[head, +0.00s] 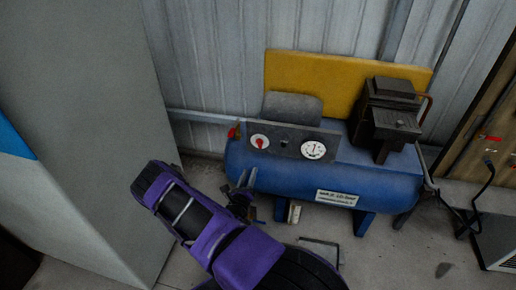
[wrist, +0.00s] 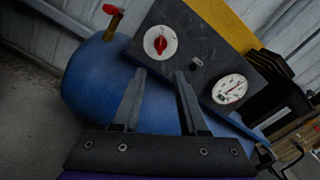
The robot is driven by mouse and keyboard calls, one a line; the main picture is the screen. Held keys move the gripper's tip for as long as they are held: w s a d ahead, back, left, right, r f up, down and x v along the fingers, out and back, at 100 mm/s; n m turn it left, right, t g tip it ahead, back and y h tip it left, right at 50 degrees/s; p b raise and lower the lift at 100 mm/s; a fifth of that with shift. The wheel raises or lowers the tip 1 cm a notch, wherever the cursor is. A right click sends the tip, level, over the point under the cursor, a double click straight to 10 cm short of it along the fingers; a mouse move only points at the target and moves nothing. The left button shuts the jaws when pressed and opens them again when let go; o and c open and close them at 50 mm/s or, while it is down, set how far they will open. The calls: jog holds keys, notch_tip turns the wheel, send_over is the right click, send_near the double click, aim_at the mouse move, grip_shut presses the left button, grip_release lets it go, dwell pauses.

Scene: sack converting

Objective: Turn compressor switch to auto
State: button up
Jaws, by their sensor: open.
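The compressor (head: 325,180) is a blue tank on legs against the wall, with a dark panel (head: 290,141) on its front. The switch is a red knob on a white round dial (head: 260,142) at the panel's left; the wrist view shows the switch (wrist: 160,42) up close, beyond my fingertips. A white gauge (head: 314,150) is at the panel's right. My gripper (head: 247,180) is open and empty, in front of the tank's left end and below the switch. In the wrist view my gripper's two fingers (wrist: 160,75) point toward the panel, apart from the knob. The dial markings are too small to read.
A red-handled valve (head: 233,132) sticks out at the tank's left end, close to the switch. A dark motor and pump (head: 387,115) stand on the tank's right. A tall grey cabinet (head: 95,110) stands at left. The floor beside the tank's front looks mostly clear.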

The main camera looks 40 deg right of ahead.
aim_at(259, 146)
jog(key=b+x, duration=0.1)
jog(key=x, duration=1.3)
jog(key=shift+w+d, duration=0.2)
jog(key=shift+d, duration=0.15)
grip_shut()
